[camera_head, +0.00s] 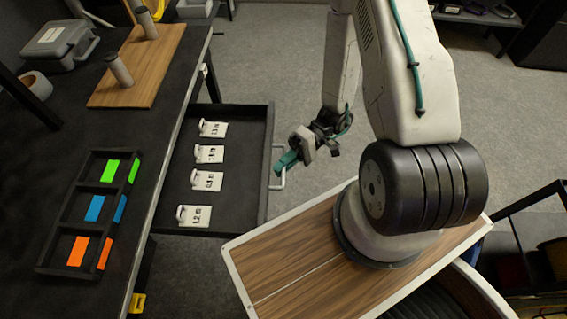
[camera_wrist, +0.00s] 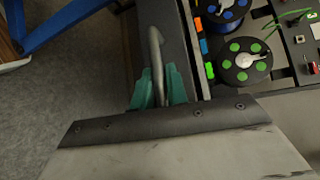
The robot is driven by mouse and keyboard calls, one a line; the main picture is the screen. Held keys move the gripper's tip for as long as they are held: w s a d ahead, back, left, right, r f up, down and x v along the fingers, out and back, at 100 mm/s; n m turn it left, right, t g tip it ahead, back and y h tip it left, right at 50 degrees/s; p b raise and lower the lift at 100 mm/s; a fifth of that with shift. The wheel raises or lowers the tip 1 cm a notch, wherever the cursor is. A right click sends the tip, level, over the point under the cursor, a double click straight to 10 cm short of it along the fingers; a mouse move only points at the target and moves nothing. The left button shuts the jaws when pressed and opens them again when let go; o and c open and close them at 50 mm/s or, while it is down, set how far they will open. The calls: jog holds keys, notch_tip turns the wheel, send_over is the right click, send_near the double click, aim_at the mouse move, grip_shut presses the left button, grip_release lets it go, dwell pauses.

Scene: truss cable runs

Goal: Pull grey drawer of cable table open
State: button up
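The cable table (camera_head: 110,135) stands at the left in the head view. Its dark grey drawer (camera_head: 235,150) is pulled out to the right, with its inside showing. Several white tags (camera_head: 208,154) with printed lengths lie in it. A pale bar handle (camera_head: 281,180) is on the drawer's front. My gripper (camera_head: 286,163) is at this handle, its teal fingertips around the bar. In the wrist view the handle (camera_wrist: 156,55) runs between the two teal fingers of my gripper (camera_wrist: 159,88), which look closed against it. Part of the handle is hidden by the fingers.
On the table are a black tray (camera_head: 68,205) with coloured blocks, a wooden board (camera_head: 145,75) with pegs and a grey case (camera_head: 58,45). The wrist view shows a spool with green dots (camera_wrist: 243,77). Grey floor (camera_head: 275,60) beyond the drawer is clear.

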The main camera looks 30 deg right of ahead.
jog(key=shift+o, duration=1.2)
jog(key=v, duration=0.7)
jog(key=shift+d, duration=0.4)
jog(key=shift+m, duration=0.3)
